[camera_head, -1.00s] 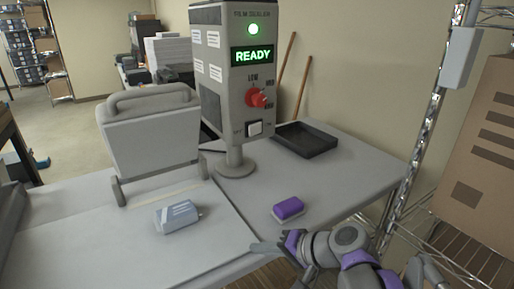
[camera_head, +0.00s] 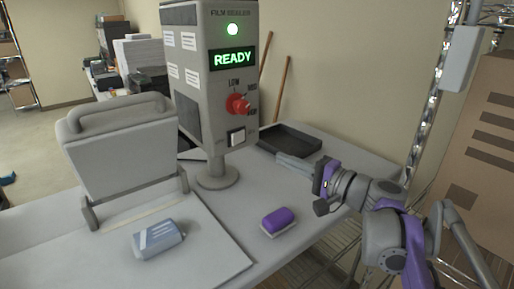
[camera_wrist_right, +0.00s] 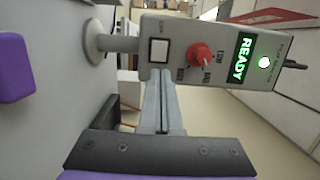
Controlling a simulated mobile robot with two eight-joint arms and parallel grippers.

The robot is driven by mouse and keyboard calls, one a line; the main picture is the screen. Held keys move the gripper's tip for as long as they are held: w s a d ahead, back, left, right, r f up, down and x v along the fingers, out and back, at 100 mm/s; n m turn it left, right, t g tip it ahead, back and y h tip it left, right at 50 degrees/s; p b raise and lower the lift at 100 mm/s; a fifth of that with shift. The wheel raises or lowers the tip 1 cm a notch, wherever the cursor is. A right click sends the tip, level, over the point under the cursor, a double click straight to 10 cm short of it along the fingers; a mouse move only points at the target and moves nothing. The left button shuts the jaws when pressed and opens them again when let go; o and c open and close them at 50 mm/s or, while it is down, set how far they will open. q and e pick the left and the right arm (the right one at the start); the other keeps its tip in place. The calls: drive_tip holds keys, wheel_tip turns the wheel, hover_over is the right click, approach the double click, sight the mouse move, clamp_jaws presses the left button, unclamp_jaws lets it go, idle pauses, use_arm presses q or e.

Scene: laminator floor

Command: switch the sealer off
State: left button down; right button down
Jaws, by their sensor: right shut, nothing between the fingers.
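The film sealer (camera_head: 195,85) is a grey box on a post at the back of the table. Its green READY display (camera_head: 232,58) and round green lamp (camera_head: 232,29) are lit. Below are a red knob (camera_head: 238,104) and a white rocker switch (camera_head: 237,138). The wrist view shows the sealer sideways, with the switch (camera_wrist_right: 159,50) and the knob (camera_wrist_right: 201,56). My right gripper (camera_head: 281,160) is shut and empty, right of the sealer and below switch height, with a gap to the switch. Its fingers (camera_wrist_right: 158,84) point toward the panel. My left gripper is not in view.
A purple-topped block (camera_head: 279,221) lies at the table's front, and a blue-grey packet (camera_head: 158,240) lies on the flat bed. A grey hinged press (camera_head: 120,150) stands left. A black tray (camera_head: 291,140) lies behind my right gripper. A wire rack post (camera_head: 428,110) rises at right.

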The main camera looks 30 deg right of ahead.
sight(236, 139)
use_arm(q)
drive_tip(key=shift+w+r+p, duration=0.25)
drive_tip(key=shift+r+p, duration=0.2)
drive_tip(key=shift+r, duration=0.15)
use_arm(e)
drive_tip(key=x, duration=1.3)
drive_tip(key=shift+w+a, duration=0.2)
drive_tip(key=shift+w, duration=0.1)
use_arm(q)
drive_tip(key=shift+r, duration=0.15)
